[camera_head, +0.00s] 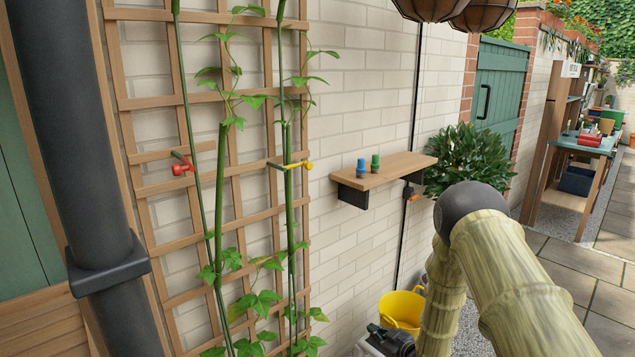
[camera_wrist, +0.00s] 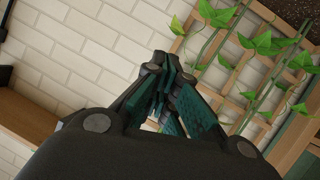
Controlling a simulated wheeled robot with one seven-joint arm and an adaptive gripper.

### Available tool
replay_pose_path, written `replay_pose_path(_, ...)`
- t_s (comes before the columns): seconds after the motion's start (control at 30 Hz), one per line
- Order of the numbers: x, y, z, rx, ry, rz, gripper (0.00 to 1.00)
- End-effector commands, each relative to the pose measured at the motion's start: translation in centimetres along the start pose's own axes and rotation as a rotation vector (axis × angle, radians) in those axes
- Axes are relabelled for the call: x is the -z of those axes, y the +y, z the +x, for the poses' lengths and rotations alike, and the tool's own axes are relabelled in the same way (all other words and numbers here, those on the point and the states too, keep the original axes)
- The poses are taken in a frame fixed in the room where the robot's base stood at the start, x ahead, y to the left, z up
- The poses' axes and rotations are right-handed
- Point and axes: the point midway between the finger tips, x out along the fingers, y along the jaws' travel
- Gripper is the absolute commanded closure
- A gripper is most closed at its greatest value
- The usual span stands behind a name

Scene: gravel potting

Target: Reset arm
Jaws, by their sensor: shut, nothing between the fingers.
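My gripper (camera_wrist: 163,68) shows in the wrist view with its dark fingers closed together and nothing between them. It points toward the brick wall, beside the wooden trellis. In the head view my arm crosses the lower right, and the gripper's fingers cannot be made out there. The wooden trellis (camera_head: 255,18) stands against the wall at left, with climbing plants on it. It also shows in the wrist view (camera_wrist: 187,43). A red clip (camera_head: 182,168) and a yellow clip (camera_head: 297,165) sit on the plant stems.
A small wooden shelf (camera_head: 400,166) on the wall holds a blue peg (camera_head: 362,168) and a green peg (camera_head: 375,163). A yellow bucket (camera_head: 402,308) stands below it. A leafy bush (camera_head: 470,160), a green door (camera_head: 497,85) and a workbench (camera_head: 585,147) are at right. Open paving (camera_head: 595,275) lies at right.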

Motion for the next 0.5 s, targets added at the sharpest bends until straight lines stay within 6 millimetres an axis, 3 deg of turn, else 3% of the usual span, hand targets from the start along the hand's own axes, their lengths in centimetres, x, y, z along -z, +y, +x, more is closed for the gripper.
replay_pose_path(0.03,-2.2,-1.6,-1.6,-0.005,-0.062,0.049,1.0)
replay_pose_path(0.2,-8.8,-6.4,-7.0,-0.033,-0.263,0.197,1.0)
replay_pose_path(0.37,-13.8,-11.2,-13.1,-0.056,-0.452,0.322,1.0)
replay_pose_path(0.5,-17.2,-15.5,-19.1,-0.077,-0.618,0.423,1.0)
